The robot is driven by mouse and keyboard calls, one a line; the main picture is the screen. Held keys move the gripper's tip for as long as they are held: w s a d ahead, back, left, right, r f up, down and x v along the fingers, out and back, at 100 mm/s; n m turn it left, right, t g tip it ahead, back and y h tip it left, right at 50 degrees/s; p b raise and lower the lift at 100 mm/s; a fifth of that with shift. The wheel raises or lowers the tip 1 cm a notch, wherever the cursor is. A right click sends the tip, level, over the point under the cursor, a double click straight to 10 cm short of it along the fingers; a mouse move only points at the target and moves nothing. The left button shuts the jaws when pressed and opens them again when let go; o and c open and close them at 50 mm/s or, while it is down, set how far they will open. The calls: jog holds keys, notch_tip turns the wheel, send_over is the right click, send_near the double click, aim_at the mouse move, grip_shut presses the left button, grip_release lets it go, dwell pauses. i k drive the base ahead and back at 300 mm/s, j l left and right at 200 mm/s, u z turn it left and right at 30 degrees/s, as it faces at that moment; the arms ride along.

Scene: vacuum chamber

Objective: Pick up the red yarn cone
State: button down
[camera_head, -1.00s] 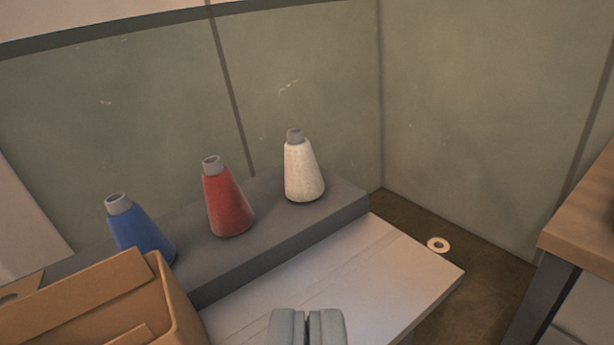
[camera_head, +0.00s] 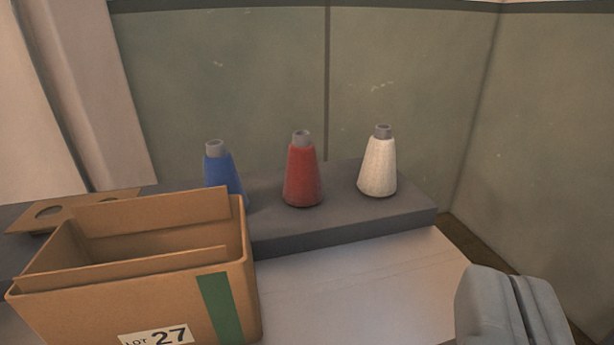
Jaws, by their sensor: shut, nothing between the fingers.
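The red yarn cone (camera_head: 302,178) stands upright on a grey raised ledge (camera_head: 345,233), between a blue cone (camera_head: 222,175) on its left and a white cone (camera_head: 378,168) on its right. Each cone has a grey tip. The lower part of the blue cone is partly hidden by the cardboard box. My gripper (camera_head: 517,300) is at the lower right of the view, shut and empty. It is nearer to me than the cones and to the right of them, touching none.
An open cardboard box (camera_head: 140,275) with a green stripe and a "LOT 27" label fills the lower left. A flat cardboard piece with holes (camera_head: 72,210) lies behind it. The pale surface (camera_head: 350,285) before the ledge is clear. Green wall panels (camera_head: 240,80) stand behind.

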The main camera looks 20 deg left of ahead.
aim_at(302, 183)
jog(key=i+l+u, duration=0.1)
jog(key=i+u, duration=0.3)
jog(key=i+l+u, duration=0.25)
jog(key=u, duration=0.2)
jog(key=i, duration=0.1)
